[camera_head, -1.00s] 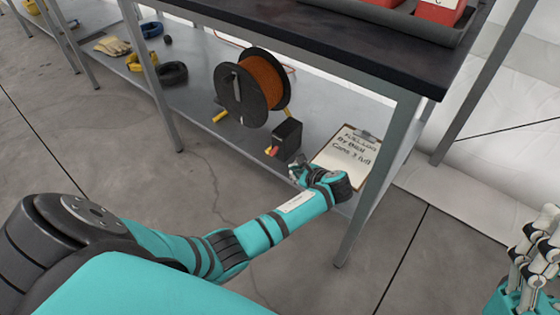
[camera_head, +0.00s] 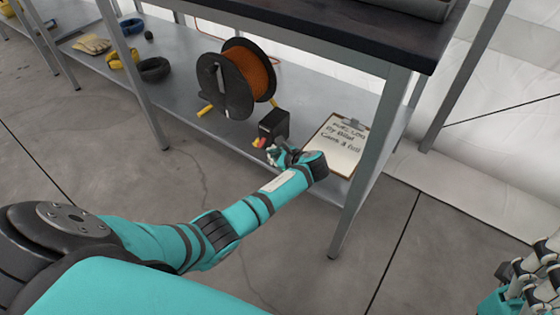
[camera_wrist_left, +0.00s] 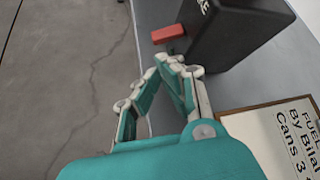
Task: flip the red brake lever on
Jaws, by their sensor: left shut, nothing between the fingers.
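The red brake lever (camera_wrist_left: 168,34) sticks out from the side of a black box (camera_wrist_left: 230,35) in the left wrist view. In the head view the black box (camera_head: 274,125) stands on the lower shelf beside the cable reel, with the lever (camera_head: 260,143) small and low at its front. My left gripper (camera_wrist_left: 168,60) is shut and empty, its fingertips just below the lever in the wrist view, with a small gap seeming to remain. In the head view my left gripper (camera_head: 274,153) is right at the box's front. My right gripper (camera_head: 522,270) is at the right edge, away from the shelf.
A clipboard (camera_head: 338,146) lies on the shelf (camera_head: 190,95) right of the box. A reel of orange cable (camera_head: 252,77) stands left of it. A table leg (camera_head: 362,185) rises close to my left wrist. Gloves (camera_head: 92,44) and dark coils (camera_head: 154,69) lie farther left.

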